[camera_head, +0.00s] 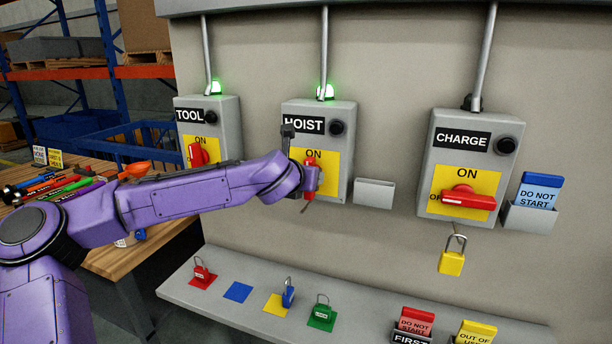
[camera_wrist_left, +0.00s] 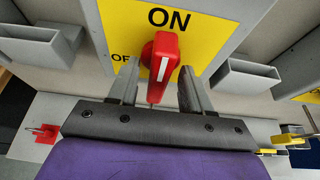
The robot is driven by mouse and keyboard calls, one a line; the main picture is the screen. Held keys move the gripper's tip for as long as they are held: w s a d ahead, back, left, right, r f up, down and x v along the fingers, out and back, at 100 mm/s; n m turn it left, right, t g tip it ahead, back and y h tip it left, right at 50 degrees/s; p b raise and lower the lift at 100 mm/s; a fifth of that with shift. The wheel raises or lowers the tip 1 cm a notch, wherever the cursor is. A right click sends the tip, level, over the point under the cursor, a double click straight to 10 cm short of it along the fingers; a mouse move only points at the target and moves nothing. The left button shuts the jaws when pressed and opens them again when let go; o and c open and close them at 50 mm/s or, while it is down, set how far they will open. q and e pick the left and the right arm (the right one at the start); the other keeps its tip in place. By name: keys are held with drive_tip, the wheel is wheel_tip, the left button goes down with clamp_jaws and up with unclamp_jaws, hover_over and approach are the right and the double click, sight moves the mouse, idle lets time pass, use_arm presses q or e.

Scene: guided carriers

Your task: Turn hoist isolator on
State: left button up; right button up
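The hoist isolator (camera_head: 344,118) is a grey wall box with a yellow plate and a red handle (camera_head: 309,162). Its handle stands about upright, toward ON, and the lamp (camera_head: 325,92) above the box glows green. In the left wrist view the red handle (camera_wrist_left: 161,62) stands between my left gripper's fingers, its white stripe pointing up toward ON with a slight tilt. My left gripper (camera_wrist_left: 159,72) is open around the handle, with a visible gap on each side. In the head view my left gripper (camera_head: 309,185) partly hides the plate. My right gripper is not in view.
The tool isolator (camera_head: 227,118) at left has a green lamp. The charge isolator (camera_head: 425,150) at right has a sideways handle and a yellow padlock (camera_head: 452,263) below. An empty grey holder (camera_head: 374,193) sits beside the hoist box. A shelf (camera_head: 360,325) below carries several padlocks and tags.

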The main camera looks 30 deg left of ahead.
use_arm(q)
drive_tip(key=shift+r, duration=0.1)
drive_tip(key=b+v, duration=0.4)
drive_tip(key=v, duration=0.6)
drive_tip(key=shift+s, duration=0.3)
